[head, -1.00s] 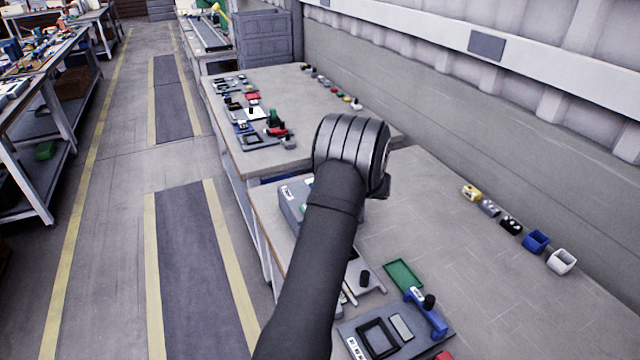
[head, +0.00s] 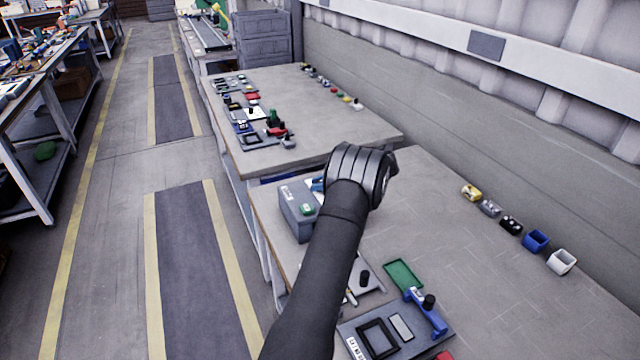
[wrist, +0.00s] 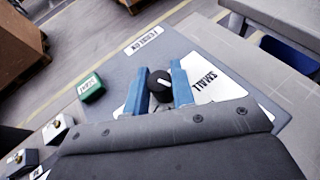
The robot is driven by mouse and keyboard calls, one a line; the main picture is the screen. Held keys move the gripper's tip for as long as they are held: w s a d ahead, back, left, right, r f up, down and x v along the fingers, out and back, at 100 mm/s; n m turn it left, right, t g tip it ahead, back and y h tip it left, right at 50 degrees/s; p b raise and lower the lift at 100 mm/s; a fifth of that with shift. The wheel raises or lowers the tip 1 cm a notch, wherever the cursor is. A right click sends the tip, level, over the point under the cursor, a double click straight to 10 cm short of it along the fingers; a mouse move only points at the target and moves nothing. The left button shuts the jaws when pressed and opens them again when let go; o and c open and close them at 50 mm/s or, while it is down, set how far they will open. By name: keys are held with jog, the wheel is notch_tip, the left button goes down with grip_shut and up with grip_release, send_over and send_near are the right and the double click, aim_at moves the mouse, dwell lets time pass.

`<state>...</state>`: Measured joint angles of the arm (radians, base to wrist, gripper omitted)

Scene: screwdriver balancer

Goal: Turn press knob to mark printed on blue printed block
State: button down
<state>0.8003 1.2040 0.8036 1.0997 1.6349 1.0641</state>
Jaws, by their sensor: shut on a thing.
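In the wrist view a round black knob (wrist: 159,92) with a white line on its top stands on a grey panel. My gripper (wrist: 161,88) has its two blue fingers on either side of the knob and is shut on it. In the head view my gripper (head: 318,184) is mostly hidden behind my arm, over a grey box (head: 297,218) near the bench's left edge. A white plate lettered SMALL (wrist: 205,88) lies beside the fingers. A green block (wrist: 91,86) with a white label sits left of the knob. I cannot make out a blue printed block apart from my fingers.
A white printed label (wrist: 146,40) is on the panel behind the knob. Nearer on the bench are a green tray (head: 404,274) and a blue fixture (head: 428,313). Small parts and a blue cup (head: 536,241) line the right side. The bench's middle is clear.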

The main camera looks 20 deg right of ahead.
dwell(0.3)
jog(key=c, duration=1.2)
grip_release()
jog(key=v, duration=1.7)
jog(key=shift+r, duration=0.2)
jog(key=x, duration=1.7)
jog(key=shift+f, duration=0.2)
